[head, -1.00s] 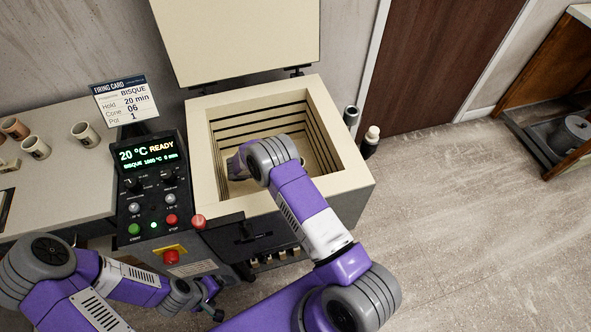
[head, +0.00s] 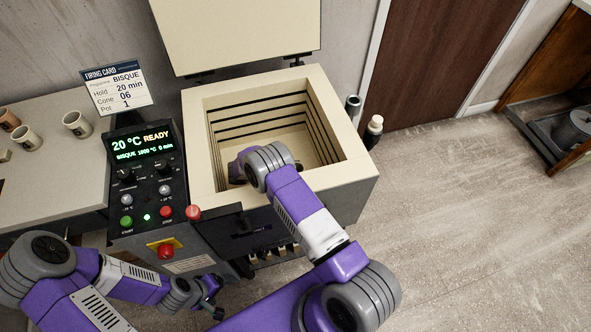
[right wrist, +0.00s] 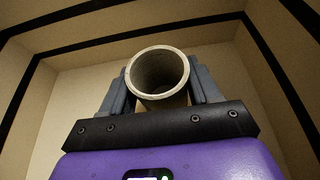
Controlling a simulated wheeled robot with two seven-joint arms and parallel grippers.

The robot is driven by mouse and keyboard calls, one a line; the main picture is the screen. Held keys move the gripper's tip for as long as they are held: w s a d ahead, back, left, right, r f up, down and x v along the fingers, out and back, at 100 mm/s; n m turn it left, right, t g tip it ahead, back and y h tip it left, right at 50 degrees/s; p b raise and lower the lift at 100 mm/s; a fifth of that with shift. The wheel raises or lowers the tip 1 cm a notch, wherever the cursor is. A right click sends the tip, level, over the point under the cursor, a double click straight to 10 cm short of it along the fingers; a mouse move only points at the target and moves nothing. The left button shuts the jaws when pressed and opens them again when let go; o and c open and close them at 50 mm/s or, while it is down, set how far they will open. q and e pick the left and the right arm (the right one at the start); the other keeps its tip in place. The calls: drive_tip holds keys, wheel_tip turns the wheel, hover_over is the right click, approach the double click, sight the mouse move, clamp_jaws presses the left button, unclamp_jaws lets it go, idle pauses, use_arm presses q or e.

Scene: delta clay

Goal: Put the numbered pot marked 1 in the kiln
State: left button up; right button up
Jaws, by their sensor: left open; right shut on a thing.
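The kiln (head: 200,150) stands open in the head view, its lid (head: 240,30) raised at the back. My right arm reaches down into its chamber, and the right gripper's fingers are hidden there in the head view. In the right wrist view my right gripper (right wrist: 158,90) is shut on a pale cylindrical pot (right wrist: 158,72), seen from above its open rim, inside the kiln walls. No number shows on this pot. I cannot tell whether it touches the kiln floor. My left gripper (head: 213,305) is open and empty, low in front of the control panel.
The control panel (head: 145,185) reads 20 °C READY. A firing card (head: 117,88) above it names pot 1. Several other pots, including one cup (head: 77,124), stand on the left table (head: 60,180). Bottles (head: 373,131) stand right of the kiln.

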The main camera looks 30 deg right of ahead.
drive_tip(key=shift+f, duration=0.6)
idle(0.4)
drive_tip(key=o, duration=1.3)
wheel_tip(320, 180, up, 10)
drive_tip(key=p, duration=0.3)
drive_tip(key=shift+p, duration=0.4)
